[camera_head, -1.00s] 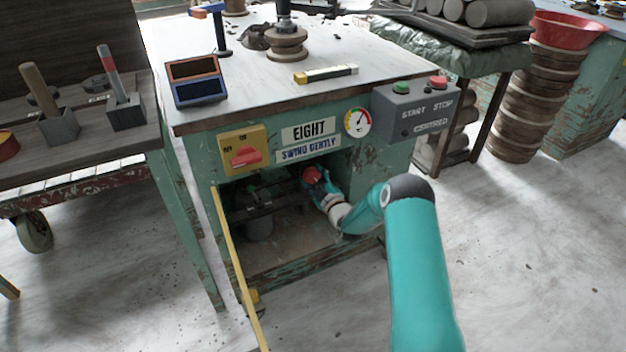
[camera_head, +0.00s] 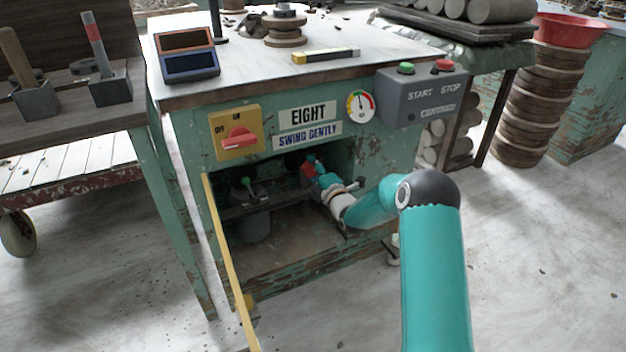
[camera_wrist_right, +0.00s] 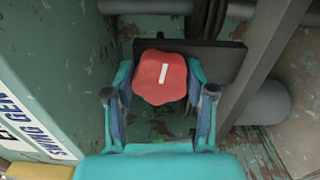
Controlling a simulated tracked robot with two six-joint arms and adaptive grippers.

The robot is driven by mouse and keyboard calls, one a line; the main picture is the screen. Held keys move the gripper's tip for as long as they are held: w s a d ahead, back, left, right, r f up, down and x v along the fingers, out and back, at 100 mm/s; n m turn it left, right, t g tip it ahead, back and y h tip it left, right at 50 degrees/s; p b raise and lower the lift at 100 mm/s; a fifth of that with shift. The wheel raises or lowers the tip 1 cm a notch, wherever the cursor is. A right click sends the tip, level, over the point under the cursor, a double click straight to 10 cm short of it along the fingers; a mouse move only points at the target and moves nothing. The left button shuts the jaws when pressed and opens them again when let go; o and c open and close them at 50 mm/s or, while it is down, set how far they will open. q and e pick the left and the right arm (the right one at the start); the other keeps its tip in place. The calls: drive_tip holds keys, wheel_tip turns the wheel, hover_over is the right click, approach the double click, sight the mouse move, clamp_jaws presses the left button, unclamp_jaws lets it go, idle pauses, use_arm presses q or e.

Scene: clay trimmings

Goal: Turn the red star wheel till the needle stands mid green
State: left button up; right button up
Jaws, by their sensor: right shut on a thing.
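The red star wheel (camera_wrist_right: 160,78) with a white bar mark fills the middle of the right wrist view. It also shows small and partly hidden inside the cabinet opening in the head view (camera_head: 308,163). My right gripper (camera_wrist_right: 163,88) is shut on the wheel, one finger on each side of it. In the head view my right gripper (camera_head: 316,171) reaches into the opening from the right. The round gauge (camera_head: 360,106) on the cabinet front has a coloured rim; its needle points about straight up, too small to read exactly. My left gripper is out of view.
A yellow switch box (camera_head: 235,133) with a red handle and a grey start/stop box (camera_head: 420,95) flank the gauge. A dark pot (camera_head: 252,218) stands inside the opening.

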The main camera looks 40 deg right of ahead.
drive_tip(key=shift+a+f+n+b, duration=0.25)
drive_tip(key=shift+n+b, duration=0.6)
drive_tip(key=shift+n, duration=0.05)
drive_tip(key=o, duration=1.2)
drive_tip(key=shift+w, duration=0.1)
drive_tip(key=shift+c, duration=0.2)
drive_tip(key=shift+d+r, duration=0.1)
drive_tip(key=v, duration=1.2)
